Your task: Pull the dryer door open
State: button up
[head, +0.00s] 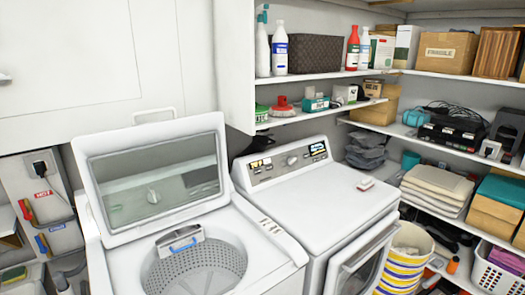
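The dryer (335,205) is the white front-loading machine right of centre, with a dial and lit displays on its back panel (288,163). Its door (347,275) is on the front side, seen at a steep angle and cut off by the bottom edge. The white door frame and part of a grey window show. I cannot tell whether the door is fully shut or slightly ajar. My gripper is not in view.
A top-loading washer (270,238) with its lid (155,175) raised stands left of the dryer. A striped bucket (408,255) stands close to the dryer door's right side. A white basket (492,272) and loaded shelves (310,115) fill the right and back.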

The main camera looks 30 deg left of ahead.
aim_at(362, 277)
jog(key=u, duration=0.9)
jog(key=i+l+u, duration=0.2)
jog(key=i+l, duration=0.5)
jog(key=i, duration=0.3)
jog(key=i+l+u, duration=0.25)
jog(key=i+l, duration=0.6)
jog(key=i, duration=0.1)
